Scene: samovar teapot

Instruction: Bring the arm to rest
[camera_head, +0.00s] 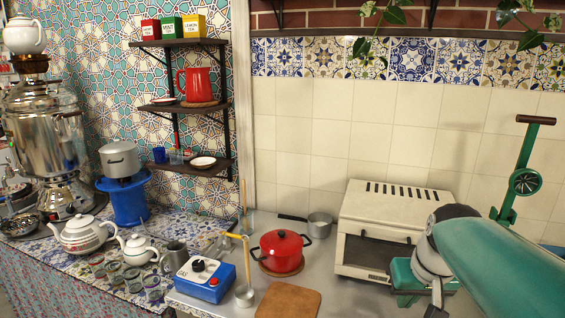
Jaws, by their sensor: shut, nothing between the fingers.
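My arm comes in from the right edge as a large teal link with a grey joint at its end, in front of the white oven's right side. What seems to be my gripper (437,296) hangs below that joint, small and partly hidden by my arm. It is shut and holds nothing. It is over the right part of the grey counter, apart from the red pot.
The white oven (386,208) stands behind my arm. A red pot (281,250), wooden board (288,301) and blue burner box (204,278) are on the counter (338,268). A samovar (45,130) and teapots (84,233) stand left. Shelves (190,106) hang behind.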

